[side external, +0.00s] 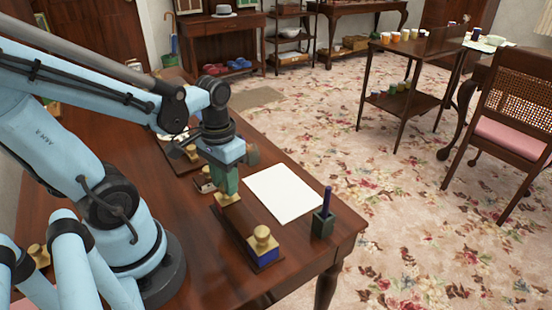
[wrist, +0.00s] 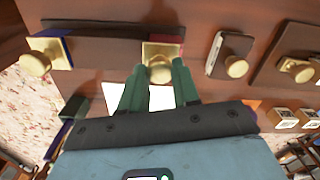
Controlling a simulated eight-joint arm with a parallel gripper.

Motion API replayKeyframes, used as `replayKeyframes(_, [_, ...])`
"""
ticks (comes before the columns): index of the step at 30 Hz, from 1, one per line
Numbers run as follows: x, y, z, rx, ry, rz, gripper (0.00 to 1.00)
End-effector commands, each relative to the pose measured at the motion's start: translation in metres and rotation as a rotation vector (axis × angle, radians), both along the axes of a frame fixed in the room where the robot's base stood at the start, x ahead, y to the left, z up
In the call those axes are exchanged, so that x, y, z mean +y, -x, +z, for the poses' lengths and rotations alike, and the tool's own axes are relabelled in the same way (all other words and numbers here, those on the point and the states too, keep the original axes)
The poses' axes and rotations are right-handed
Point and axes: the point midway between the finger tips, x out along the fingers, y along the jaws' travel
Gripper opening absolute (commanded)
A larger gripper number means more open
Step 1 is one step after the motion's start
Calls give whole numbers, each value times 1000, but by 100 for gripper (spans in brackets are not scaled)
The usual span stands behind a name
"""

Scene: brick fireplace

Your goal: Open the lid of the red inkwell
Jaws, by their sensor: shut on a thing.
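The red inkwell (wrist: 182,50) shows in the wrist view as a narrow strip of red beside its square brass lid (wrist: 152,50). A round brass knob (wrist: 160,73) stands on that lid, between the fingertips of my gripper (wrist: 159,76). In the side view my gripper (side external: 227,184) points down, its green fingers closed on the knob, with the brass lid (side external: 229,199) just below. I cannot tell whether the lid is raised at all. The inkwell is at the far end of a dark wooden stand (side external: 236,232).
A blue inkwell (side external: 266,257) with a brass lid is at the stand's near end. White paper (side external: 283,193) and a dark pen holder (side external: 323,223) with a purple pen lie to the right. Brass-knobbed desk pieces (side external: 204,184) stand behind my gripper.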

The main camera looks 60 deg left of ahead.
Motion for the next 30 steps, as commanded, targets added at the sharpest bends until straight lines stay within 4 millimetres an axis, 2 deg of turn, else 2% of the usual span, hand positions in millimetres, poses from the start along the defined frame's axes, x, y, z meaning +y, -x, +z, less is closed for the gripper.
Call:
replayKeyframes(9, [-35, -1, 0, -4, 3, -5, 0])
replayKeyframes(20, [-38, -1, 0, -5, 2, 0, 0])
replayKeyframes(21, [-38, -1, 0, -5, 2, 0, 32])
replayKeyframes(26, [-38, -1, 0, -4, 2, 0, 56])
replayKeyframes(30, [-38, 0, 0, -3, 2, -1, 56])
